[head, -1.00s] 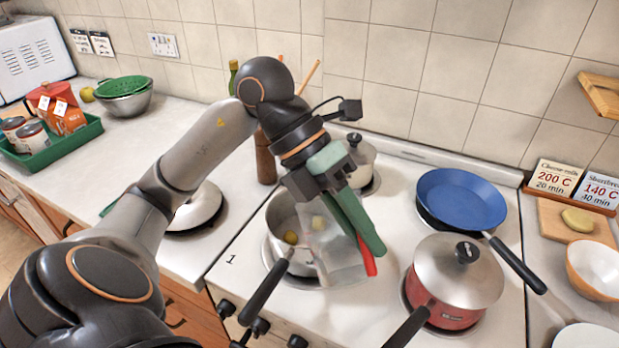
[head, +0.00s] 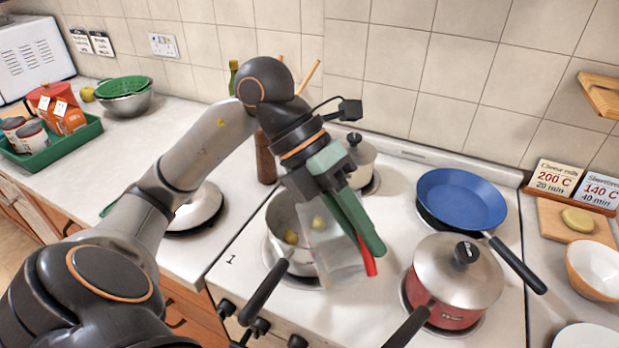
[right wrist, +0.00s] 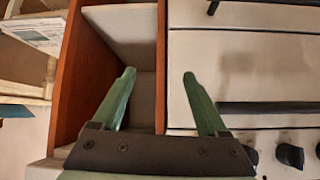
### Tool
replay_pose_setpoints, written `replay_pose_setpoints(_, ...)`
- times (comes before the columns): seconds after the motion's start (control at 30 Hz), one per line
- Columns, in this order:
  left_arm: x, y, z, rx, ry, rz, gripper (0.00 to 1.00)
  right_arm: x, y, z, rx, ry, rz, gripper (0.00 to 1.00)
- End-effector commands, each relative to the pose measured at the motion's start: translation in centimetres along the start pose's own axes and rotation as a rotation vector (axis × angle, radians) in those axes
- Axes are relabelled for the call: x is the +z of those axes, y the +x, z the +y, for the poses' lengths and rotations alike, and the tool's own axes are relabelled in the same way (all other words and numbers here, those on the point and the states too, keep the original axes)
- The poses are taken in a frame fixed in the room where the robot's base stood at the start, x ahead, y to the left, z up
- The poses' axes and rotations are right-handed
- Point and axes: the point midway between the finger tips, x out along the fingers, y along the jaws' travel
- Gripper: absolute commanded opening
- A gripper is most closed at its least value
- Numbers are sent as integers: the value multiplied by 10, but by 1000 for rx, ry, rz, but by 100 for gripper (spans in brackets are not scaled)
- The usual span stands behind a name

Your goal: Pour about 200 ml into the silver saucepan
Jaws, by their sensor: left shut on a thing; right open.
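The silver saucepan (head: 278,214) stands on the front left burner, its dark handle toward the front. Small yellowish lumps (head: 291,237) show in it. My left gripper (head: 362,228) is shut on a clear jug (head: 340,262) with a red handle (head: 368,262). The jug is held at the pan's right side and hides part of its rim and inside. I cannot tell the jug's exact tilt or liquid level, and no stream is visible. My right gripper (right wrist: 160,75) is open and empty in the right wrist view, low by the cabinet and oven front.
A red lidded pot (head: 455,290) stands to the right, a blue frying pan (head: 462,198) behind it. A silver lidded pan (head: 200,207) is on the left counter. Stove knobs (head: 262,326) line the front edge.

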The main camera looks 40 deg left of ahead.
Motion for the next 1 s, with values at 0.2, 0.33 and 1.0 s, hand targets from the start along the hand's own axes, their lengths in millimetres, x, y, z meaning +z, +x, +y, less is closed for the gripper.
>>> replay_pose_setpoints(0.2, -1, 2, 0, 15, 8, -3, 0, 0, 0, 0, 0, 0, 0, 76)
replay_pose_setpoints(0.33, -4, 10, 2, 58, 26, -12, 0, 0, 0, 0, 0, 0, 0, 76)
replay_pose_setpoints(1.0, -24, 67, 10, 307, 138, -71, 0, 20, 18, 1, 0, 0, 0, 76)
